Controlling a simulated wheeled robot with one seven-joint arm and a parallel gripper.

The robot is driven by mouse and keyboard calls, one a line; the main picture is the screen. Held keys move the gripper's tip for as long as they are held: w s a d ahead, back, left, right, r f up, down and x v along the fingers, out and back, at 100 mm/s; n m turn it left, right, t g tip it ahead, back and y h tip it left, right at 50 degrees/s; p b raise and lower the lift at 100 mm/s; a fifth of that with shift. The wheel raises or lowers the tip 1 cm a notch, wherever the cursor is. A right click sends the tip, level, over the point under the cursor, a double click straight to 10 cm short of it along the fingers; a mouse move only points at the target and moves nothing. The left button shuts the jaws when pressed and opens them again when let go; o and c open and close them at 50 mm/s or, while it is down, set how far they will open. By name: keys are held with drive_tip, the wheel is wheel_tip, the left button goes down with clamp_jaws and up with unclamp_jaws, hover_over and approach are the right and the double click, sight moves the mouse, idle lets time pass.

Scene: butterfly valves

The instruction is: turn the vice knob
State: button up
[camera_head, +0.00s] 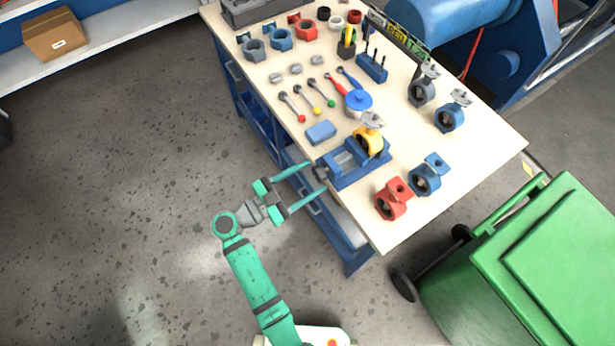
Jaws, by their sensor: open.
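The blue vice (352,163) is fixed near the front left edge of the workbench (450,175). A yellow butterfly valve (369,138) with a grey top plate sits in or against its jaws; I cannot tell how firmly it is held. The dark grey vice knob (320,173) sticks out at the vice's left end, over the bench edge. My gripper (317,178) has two green fingers spread apart. Their tips reach close to the knob, one on its upper side and one on its lower side. I cannot tell whether they touch it.
Red (393,199) and blue (426,175) valve bodies stand right of the vice. A green bin (540,265) stands at the lower right. The floor to the left (130,180) is clear.

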drive_tip(key=v, duration=1)
drive_tip(key=shift+a, duration=0.25)
